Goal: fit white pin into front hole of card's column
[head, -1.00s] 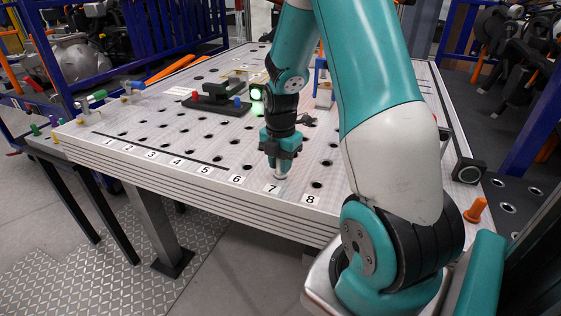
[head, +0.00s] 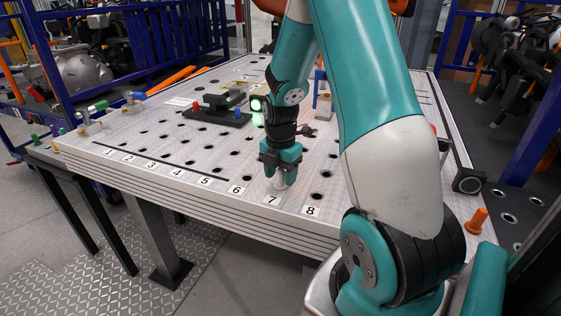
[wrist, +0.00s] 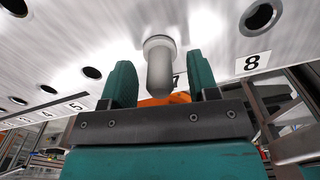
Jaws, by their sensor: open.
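The white pin (wrist: 160,66) stands upright at the front hole of the column marked 7, with its collar at the table surface in the wrist view. It shows as a small pale piece under my gripper in the head view (head: 280,182). My gripper (wrist: 160,85) is open, with one teal finger on each side of the pin and a visible gap to each. The head view shows my gripper (head: 280,176) low over the table's front edge. The hole under the pin is hidden by it. I cannot make out the card's number.
The perforated table (head: 130,147) has number labels 1 to 8 along its front edge. An empty hole (wrist: 261,16) lies beside the pin, near label 8. A black fixture (head: 217,110) with red and blue knobs stands farther back. An orange peg (head: 477,220) stands at right.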

